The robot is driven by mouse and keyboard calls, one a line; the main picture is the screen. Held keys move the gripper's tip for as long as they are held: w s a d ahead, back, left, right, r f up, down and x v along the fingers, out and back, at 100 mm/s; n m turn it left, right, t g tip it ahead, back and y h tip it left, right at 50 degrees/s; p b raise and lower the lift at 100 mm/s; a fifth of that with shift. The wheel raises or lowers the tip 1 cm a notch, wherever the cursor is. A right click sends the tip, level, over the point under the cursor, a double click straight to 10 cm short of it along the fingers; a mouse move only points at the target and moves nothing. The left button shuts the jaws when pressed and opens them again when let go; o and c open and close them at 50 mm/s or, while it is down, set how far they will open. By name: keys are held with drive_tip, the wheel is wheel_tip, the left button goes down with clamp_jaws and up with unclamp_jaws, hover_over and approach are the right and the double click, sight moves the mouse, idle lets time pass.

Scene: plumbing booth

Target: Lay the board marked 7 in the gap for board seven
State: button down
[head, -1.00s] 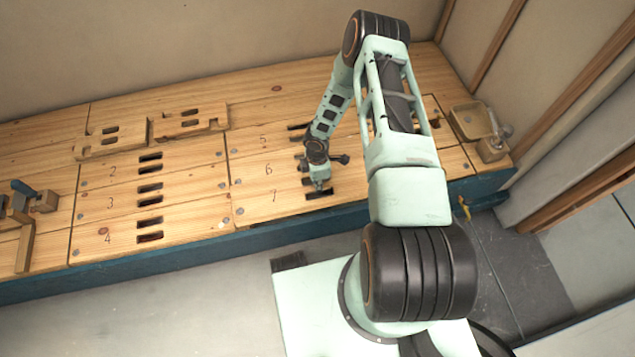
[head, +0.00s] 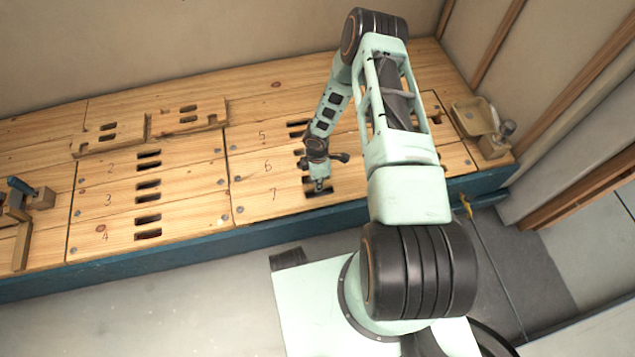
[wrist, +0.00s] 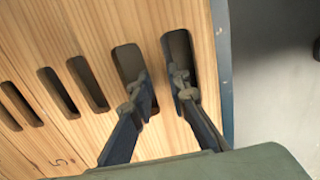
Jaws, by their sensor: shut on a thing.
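The board marked 7 (head: 250,209) is the front plank on the right half of the wooden deck. It lies along the front edge beside board 6 (head: 250,177) and looks level with it, with no clear opening under it. My gripper (head: 319,187) is over its slotted part. In the wrist view, my gripper (wrist: 158,92) has one finger in each of the board's two slots and is shut on the wooden strip (wrist: 153,45) between them. The gap under the board is hidden.
Boards 2, 3 and 4 (head: 115,236) lie to the left. Two loose slotted boards (head: 180,119) rest on the deck behind them. A clamp-like tool (head: 20,188) is at far left, and a tan basin (head: 472,117) is at far right.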

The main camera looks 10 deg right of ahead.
drive_tip(key=shift+f+b, duration=0.25)
drive_tip(key=shift+b, duration=0.1)
idle(0.3)
drive_tip(key=shift+f+b, duration=0.35)
drive_tip(key=shift+f+b, duration=1.1)
drive_tip(key=shift+b, duration=0.2)
idle(0.4)
drive_tip(key=c, duration=1.8)
unclamp_jaws()
drive_tip(key=shift+o, duration=0.2)
wheel_tip(320, 180, up, 12)
